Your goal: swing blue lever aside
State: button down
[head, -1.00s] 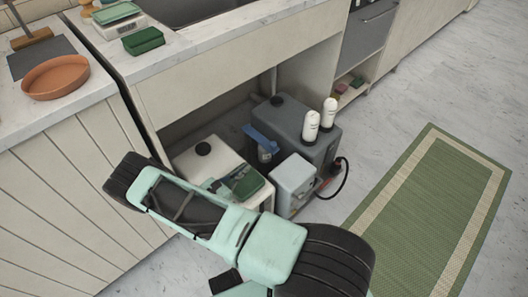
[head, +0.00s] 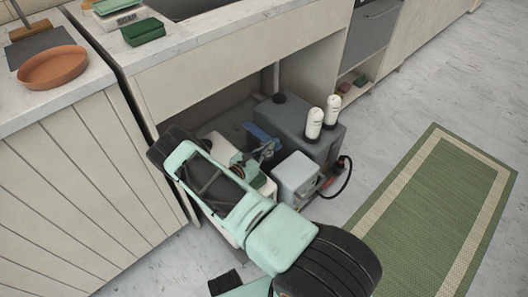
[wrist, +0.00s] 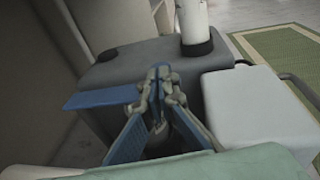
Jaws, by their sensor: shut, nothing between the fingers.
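The blue lever (head: 257,133) is a flat bar beside the dark grey tank under the counter. In the wrist view the lever (wrist: 100,97) reaches left from near my fingertips, in front of the tank. My gripper (head: 268,151) is at the lever's right end. In the wrist view my gripper (wrist: 158,82) has its fingertips together with nothing between them. They overlap the lever's end in the picture; I cannot tell whether they touch it. The part below the lever is mostly hidden behind my fingers.
The dark grey tank (head: 301,133) carries white bottles (head: 314,123). A light grey box (head: 296,178) stands close on the right, with a black hose (head: 349,187) beside it. My arm partly hides a white container. The cabinet side and counter bound the space; floor is free near the green rug (head: 435,215).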

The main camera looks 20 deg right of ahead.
jog(key=shift+d, duration=0.1)
jog(key=shift+w+d, duration=0.2)
jog(key=shift+d, duration=0.9)
jog(key=v, duration=0.4)
jog(key=p+v, duration=0.1)
jog(key=v, duration=0.4)
jog(key=s+v, duration=0.1)
jog(key=v, duration=0.3)
jog(key=shift+s+d+r+p, duration=0.1)
jog(key=shift+s+p, duration=0.1)
jog(key=shift+p, duration=0.2)
jog(key=shift+s, duration=0.15)
